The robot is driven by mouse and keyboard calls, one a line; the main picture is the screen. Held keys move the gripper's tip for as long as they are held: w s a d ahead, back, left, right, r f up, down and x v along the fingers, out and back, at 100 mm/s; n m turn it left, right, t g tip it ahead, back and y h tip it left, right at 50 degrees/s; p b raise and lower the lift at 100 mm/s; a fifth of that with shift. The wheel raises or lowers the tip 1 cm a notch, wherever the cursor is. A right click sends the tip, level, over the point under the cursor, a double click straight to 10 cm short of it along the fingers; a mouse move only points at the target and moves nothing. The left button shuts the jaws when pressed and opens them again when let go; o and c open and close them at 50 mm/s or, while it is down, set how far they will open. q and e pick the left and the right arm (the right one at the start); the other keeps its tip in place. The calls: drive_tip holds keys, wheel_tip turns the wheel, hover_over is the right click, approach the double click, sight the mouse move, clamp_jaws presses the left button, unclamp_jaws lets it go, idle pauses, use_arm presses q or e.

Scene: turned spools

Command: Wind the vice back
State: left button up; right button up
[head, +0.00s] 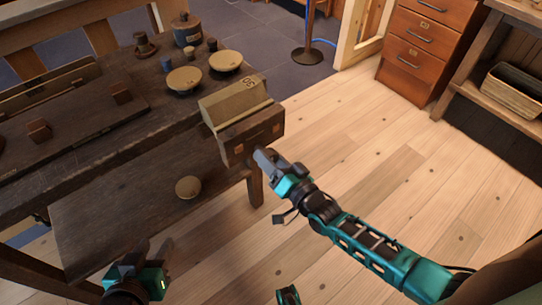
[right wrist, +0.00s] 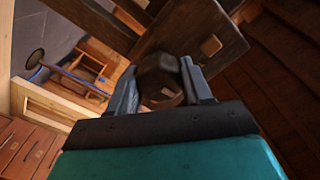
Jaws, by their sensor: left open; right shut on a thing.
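The vice's wooden front jaw (head: 238,142) is at the right end of the workbench, and it also shows in the right wrist view (right wrist: 225,40). My right gripper (head: 262,157) reaches the front of this jaw. In the right wrist view its fingers are shut on a dark, faceted knob (right wrist: 160,78), which lies in front of the jaw. The head view hides most of the knob behind the gripper. My left gripper (head: 150,258) is open and empty at the lower left, in front of the bench and apart from the vice.
A khaki box-like block (head: 236,101) sits on top at the vice end. Shallow bowls (head: 185,79), a canister (head: 187,30) and small wooden pieces stand on the workbench (head: 120,165). A round piece (head: 188,187) lies on the lower shelf. The floor to the right is clear up to the drawers (head: 425,45).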

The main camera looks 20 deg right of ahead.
drive_tip(key=n, duration=0.4)
drive_tip(key=shift+a+p, duration=0.3)
drive_tip(key=shift+p, duration=0.1)
drive_tip(key=n, duration=0.3)
drive_tip(key=shift+n+p, duration=0.3)
drive_tip(key=n, duration=0.4)
drive_tip(key=shift+d+f, duration=0.1)
drive_tip(key=n, duration=0.3)
drive_tip(key=shift+d, duration=0.1)
drive_tip(key=shift+n, duration=0.5)
drive_tip(key=shift+d, duration=0.1)
drive_tip(key=o, duration=1)
drive_tip(key=shift+w, duration=0.1)
drive_tip(key=shift+o, duration=0.2)
